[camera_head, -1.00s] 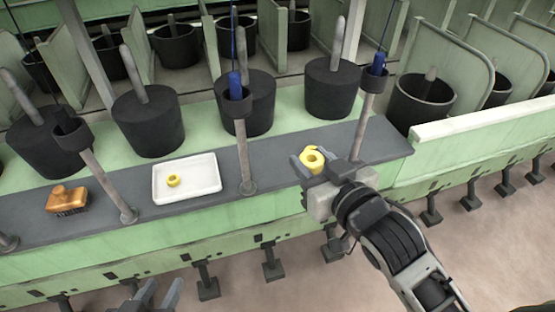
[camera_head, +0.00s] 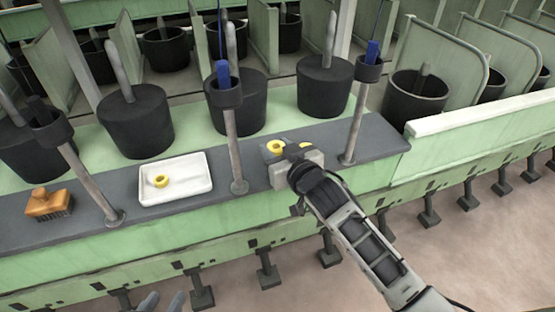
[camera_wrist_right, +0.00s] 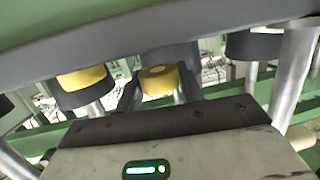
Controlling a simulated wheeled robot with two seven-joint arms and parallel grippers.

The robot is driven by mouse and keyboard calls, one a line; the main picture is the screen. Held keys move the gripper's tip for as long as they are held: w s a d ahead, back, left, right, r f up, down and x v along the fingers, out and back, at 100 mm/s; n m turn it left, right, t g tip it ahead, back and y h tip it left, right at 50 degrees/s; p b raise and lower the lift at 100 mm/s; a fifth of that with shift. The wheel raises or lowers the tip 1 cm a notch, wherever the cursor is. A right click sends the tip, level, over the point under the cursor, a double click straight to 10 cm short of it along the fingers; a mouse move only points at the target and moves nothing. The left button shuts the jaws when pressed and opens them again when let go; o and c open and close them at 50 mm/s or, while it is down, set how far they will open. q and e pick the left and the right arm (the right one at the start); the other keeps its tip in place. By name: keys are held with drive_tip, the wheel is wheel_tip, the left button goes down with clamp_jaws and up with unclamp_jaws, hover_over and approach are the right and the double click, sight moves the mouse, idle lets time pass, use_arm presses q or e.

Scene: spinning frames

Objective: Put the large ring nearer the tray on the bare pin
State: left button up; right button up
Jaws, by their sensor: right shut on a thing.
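My right gripper (camera_head: 284,150) is shut on a large yellow ring (camera_head: 276,147), above or at the grey rail between two posts. In the right wrist view a yellow ring (camera_wrist_right: 160,80) sits between the fingers. A second yellow piece (camera_head: 303,145) shows just behind the gripper, mostly hidden by it; I cannot tell its full shape. A smaller yellow ring (camera_head: 161,181) lies in the white tray (camera_head: 190,190), left of my right gripper. My left gripper (camera_head: 162,303) shows only its fingertips at the bottom edge, apart and empty. I cannot make out which pin is bare.
Grey posts with black cups stand along the grey rail (camera_head: 262,196); one post (camera_head: 233,150) is between the tray and my right gripper. Black pots (camera_head: 325,90) with slanted rods stand behind. An orange brush (camera_head: 48,203) lies left of the tray.

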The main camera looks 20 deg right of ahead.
wheel_tip(320, 180, down, 2)
drive_tip(key=shift+f, duration=0.1)
drive_tip(key=shift+f+b, duration=0.2)
drive_tip(key=shift+b, duration=0.1)
drive_tip(key=shift+r, duration=0.1)
use_arm(q)
wheel_tip(320, 180, down, 2)
drive_tip(key=shift+w+d+g, duration=0.1)
drive_tip(key=shift+w+g, duration=0.05)
drive_tip(key=shift+g, duration=0.15)
